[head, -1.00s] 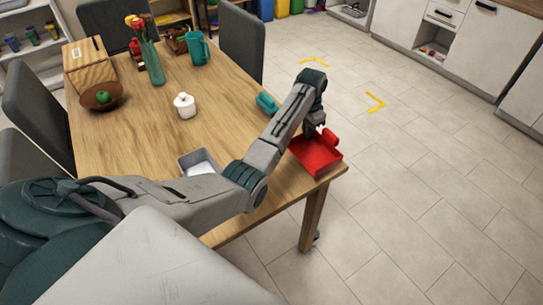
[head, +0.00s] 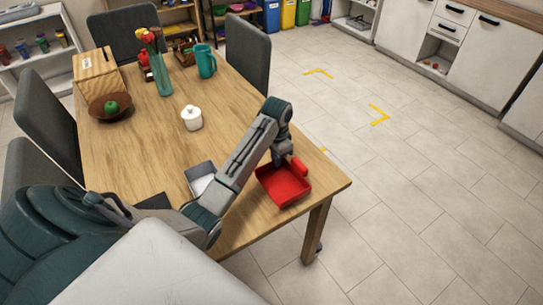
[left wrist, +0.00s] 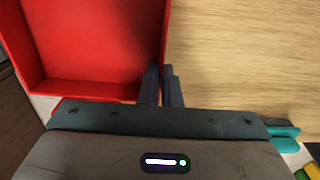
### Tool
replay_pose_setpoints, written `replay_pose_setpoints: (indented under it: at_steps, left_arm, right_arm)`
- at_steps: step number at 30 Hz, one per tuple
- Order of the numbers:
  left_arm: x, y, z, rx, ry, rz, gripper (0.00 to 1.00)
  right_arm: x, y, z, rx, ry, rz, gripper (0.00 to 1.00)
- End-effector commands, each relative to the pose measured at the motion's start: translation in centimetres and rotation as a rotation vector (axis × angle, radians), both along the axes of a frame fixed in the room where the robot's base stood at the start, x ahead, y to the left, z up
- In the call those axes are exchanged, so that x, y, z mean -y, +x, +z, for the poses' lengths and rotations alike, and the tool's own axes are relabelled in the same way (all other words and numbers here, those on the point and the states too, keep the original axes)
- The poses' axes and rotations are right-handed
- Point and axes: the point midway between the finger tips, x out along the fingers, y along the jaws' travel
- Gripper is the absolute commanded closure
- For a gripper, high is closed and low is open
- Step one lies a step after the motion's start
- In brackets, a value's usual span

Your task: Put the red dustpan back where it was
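The red dustpan (head: 283,189) is at the near right part of the wooden table, by its edge; I cannot tell whether it touches the top. In the left wrist view its red floor and walls (left wrist: 85,88) fill the upper left. In the left wrist view the fingers (left wrist: 162,88) are close together, one on each side of the dustpan's wall. My right gripper is not in view.
The table (head: 150,155) holds a grey tray (head: 200,177), a white lidded jar (head: 191,118), a brown bowl (head: 111,106), a teal jug (head: 205,60) and a vase (head: 163,80). Yellow corner marks (head: 380,115) lie on clear floor to the right.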

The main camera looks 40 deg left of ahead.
Motion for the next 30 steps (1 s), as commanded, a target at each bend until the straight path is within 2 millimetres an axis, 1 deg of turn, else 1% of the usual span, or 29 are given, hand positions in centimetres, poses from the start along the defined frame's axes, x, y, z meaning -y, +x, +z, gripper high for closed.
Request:
replay_pose_setpoints:
  at_steps: [1,6,10,14,21,24,30]
  left_arm:
    - [-1.2,1.0,0.4,0.000,0.002,0.003,1.00]
    - [-3.9,3.4,-0.1,0.000,0.001,0.003,1.00]
    - [-5.0,4.4,-0.3,0.001,0.001,0.001,1.00]
    - [-5.3,4.7,-0.8,0.000,-0.001,0.000,1.00]
    - [-5.3,4.6,-3.7,-0.001,-0.001,0.000,1.00]
    - [-5.3,4.7,-4.0,0.002,0.000,0.000,1.00]
    - [-5.3,4.6,-4.1,0.001,0.001,0.000,1.00]
  right_arm:
    - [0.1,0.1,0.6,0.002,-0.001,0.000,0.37]
    - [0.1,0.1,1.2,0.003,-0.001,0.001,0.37]
    - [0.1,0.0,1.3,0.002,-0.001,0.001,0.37]
    - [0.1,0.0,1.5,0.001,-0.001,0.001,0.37]
    - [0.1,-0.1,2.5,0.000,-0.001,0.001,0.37]
    - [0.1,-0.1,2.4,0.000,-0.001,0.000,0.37]
    - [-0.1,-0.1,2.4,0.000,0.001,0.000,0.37]
